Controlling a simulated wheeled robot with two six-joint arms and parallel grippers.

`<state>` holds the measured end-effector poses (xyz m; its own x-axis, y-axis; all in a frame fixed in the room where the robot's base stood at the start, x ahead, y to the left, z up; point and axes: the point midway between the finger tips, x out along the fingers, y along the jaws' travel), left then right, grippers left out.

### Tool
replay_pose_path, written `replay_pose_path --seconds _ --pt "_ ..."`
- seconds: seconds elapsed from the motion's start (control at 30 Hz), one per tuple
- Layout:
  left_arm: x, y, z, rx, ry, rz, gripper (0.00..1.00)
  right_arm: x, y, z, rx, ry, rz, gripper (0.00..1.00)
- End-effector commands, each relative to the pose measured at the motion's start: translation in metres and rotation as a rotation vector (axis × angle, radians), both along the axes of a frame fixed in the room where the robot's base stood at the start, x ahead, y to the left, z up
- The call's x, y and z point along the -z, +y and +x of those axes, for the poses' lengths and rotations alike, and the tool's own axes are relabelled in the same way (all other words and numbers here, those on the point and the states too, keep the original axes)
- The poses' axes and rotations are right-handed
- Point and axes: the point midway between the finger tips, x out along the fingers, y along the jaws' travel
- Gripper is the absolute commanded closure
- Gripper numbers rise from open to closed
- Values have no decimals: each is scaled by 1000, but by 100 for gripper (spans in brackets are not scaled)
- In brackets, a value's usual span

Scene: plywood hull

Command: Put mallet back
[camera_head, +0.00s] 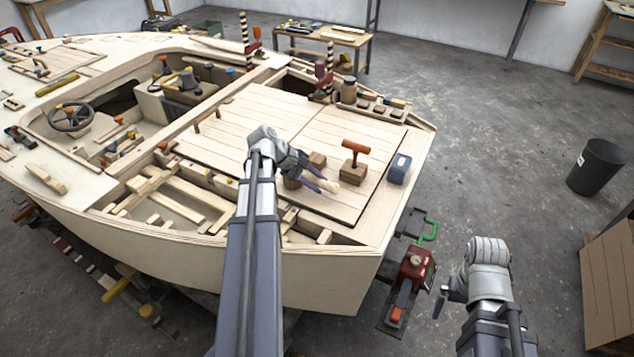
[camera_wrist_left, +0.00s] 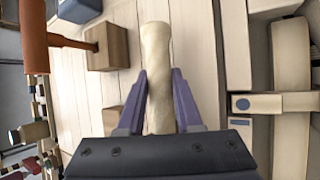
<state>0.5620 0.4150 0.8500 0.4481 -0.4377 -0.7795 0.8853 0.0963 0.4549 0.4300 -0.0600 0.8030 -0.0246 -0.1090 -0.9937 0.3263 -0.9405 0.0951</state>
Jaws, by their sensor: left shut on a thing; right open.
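My left gripper (camera_head: 322,183) is shut on a pale, slightly twisted wooden-looking cylinder (camera_head: 330,187), over the deck hatch boards. In the left wrist view the purple fingers (camera_wrist_left: 160,100) grip the sides of this cylinder (camera_wrist_left: 157,45), whose rounded end points away from me. A mallet-shaped tool with an orange-brown head (camera_head: 356,147) stands upright in a wooden block (camera_head: 353,172), just right of my left gripper. It also shows in the left wrist view (camera_wrist_left: 33,40), apart from the fingers. My right gripper (camera_head: 440,302) is open and empty, low beside the hull. Which piece the task calls the mallet is unclear.
A blue-grey box (camera_head: 399,168) sits at the hatch's right edge. Another small wooden block (camera_head: 317,160) is close behind my left gripper. A jar (camera_head: 348,90) and small blocks line the far deck edge. The hatch boards (camera_head: 270,115) behind are mostly clear.

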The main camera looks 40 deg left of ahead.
Motion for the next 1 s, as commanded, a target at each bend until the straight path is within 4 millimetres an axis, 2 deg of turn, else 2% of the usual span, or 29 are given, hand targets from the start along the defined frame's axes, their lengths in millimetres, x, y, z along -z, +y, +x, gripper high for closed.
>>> replay_pose_path --seconds 0.53,0.57,0.83,1.0 --pt "5 0 0 0 -1 0 100 5 0 0 0 0 0 0" --pt "4 0 0 0 -1 0 64 4 0 0 0 0 0 0" --pt "4 0 0 0 0 0 33 4 0 0 0 0 0 0" --pt "4 0 0 0 0 0 31 4 0 0 0 0 0 0"
